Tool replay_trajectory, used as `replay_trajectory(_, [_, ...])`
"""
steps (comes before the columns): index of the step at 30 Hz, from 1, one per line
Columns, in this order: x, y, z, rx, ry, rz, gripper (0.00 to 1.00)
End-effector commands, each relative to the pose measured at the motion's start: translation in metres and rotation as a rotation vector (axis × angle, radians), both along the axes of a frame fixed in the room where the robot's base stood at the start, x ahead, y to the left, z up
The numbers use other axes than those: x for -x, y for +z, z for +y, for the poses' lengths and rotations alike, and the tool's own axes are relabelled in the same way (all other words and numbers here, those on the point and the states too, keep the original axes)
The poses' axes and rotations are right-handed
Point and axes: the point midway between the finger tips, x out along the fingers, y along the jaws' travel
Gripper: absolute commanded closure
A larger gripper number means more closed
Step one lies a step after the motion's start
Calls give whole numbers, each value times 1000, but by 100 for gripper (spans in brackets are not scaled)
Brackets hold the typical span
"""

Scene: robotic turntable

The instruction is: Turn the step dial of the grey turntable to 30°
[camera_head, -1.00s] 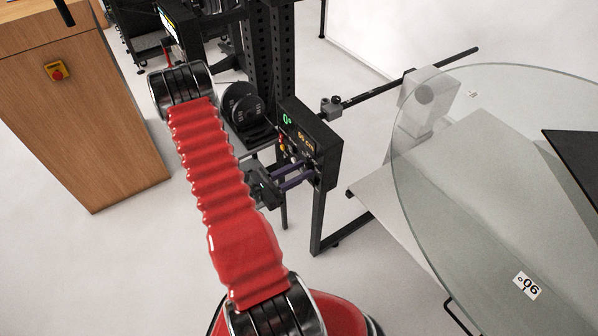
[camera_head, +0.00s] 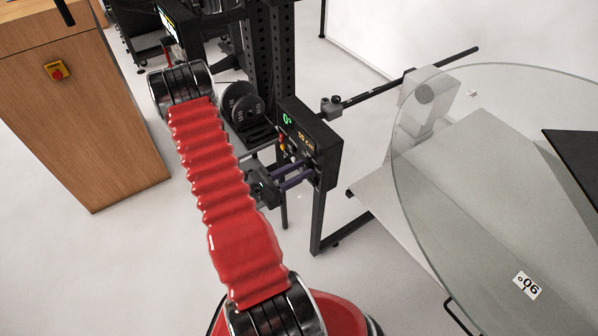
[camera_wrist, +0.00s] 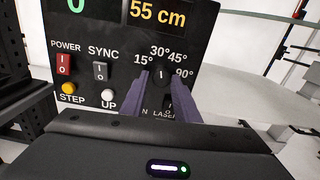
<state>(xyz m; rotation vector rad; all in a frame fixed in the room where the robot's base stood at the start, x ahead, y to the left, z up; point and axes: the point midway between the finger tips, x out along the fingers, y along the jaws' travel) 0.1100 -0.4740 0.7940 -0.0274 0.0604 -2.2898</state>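The dark step dial (camera_wrist: 161,76) is on the black control panel (camera_wrist: 100,22), in the middle of the wrist view. The labels 15°, 30°, 45° and 90° stand around it. Its white mark looks roughly upright, below the 30° label. My gripper (camera_wrist: 160,86) faces the panel with one purple finger on each side of the dial. The fingers look apart; contact with the dial is not clear. The glass turntable plate (camera_head: 480,200) is at the right of the head view, with a 90° label near its front edge. In the head view the gripper (camera_head: 312,172) reaches the panel's face.
The panel also has POWER (camera_wrist: 64,65) and SYNC (camera_wrist: 100,71) switches, a yellow STEP button (camera_wrist: 69,87) and a white UP button (camera_wrist: 108,95). Its displays read 0 and 55 cm. A wooden cabinet (camera_head: 75,120) stands at the left, with clear floor in front.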

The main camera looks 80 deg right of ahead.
Motion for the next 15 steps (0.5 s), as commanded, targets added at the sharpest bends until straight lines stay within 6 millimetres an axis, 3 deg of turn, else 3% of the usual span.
replay_trajectory(5, [0, 0, 0, 0, -1, 0, 59])
replay_trajectory(15, [-1, 0, 2, -1, -2, 1, 58])
